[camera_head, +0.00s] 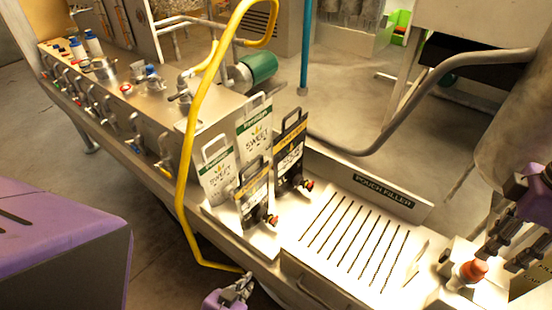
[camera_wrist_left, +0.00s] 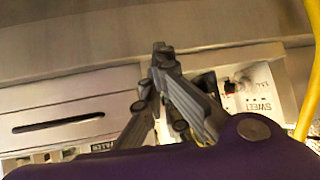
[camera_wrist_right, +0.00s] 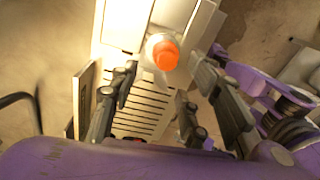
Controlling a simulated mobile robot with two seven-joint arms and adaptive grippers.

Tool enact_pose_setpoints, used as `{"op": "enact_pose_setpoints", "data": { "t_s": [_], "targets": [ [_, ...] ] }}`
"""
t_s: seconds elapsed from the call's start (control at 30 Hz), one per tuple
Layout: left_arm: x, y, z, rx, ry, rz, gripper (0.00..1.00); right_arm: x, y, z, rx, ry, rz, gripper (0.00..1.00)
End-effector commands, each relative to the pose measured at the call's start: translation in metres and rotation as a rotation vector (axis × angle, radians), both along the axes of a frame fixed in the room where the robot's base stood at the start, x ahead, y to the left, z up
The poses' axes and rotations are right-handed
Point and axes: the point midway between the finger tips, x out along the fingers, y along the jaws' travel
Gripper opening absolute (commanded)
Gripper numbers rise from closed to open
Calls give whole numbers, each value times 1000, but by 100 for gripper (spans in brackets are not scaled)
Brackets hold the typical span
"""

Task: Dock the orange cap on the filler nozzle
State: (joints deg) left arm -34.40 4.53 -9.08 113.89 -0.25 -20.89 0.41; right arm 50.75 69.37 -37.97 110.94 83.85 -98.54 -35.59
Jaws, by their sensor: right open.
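The orange cap (camera_head: 473,270) sits at the right end of the steel filling bench. In the right wrist view the cap (camera_wrist_right: 165,55) is beyond my fingertips, with a pale round part around or beneath it. I take the pale part to be the filler nozzle (camera_head: 456,281), but I cannot tell whether the cap is seated on it. My right gripper (camera_head: 500,248) is open and empty, close to the cap at its right; its spread fingers show in the right wrist view (camera_wrist_right: 160,78). My left gripper (camera_head: 242,284) is shut and empty at the bench's front edge; its tips meet in the left wrist view (camera_wrist_left: 160,48).
A slotted drain plate (camera_head: 355,240) lies left of the cap, with a "Pouch filler" sign (camera_head: 384,191) behind it. Several labelled pouches (camera_head: 250,165) stand upright further left. A yellow pipe (camera_head: 183,170) rises beside them. A grey curved pipe (camera_head: 430,85) runs behind.

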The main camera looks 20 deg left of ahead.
Motion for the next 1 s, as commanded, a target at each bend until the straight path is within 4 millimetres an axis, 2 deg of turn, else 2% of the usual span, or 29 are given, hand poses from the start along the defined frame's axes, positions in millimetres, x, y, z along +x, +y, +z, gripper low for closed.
{"op": "enact_pose_setpoints", "data": {
  "t_s": [0.03, 0.37, 1.0],
  "targets": [
    [5, 0, 5, -1, -13, -1, 0, 1, 0, 7, 0, -6, 0, 43],
    [10, -1, 9, -1, -23, -3, 0, 2, -1, 28, -1, -1, 0, 43],
    [21, -3, 13, -1, -40, -8, 0, 2, -1, 29, -1, 0, 0, 43]
  ]
}}
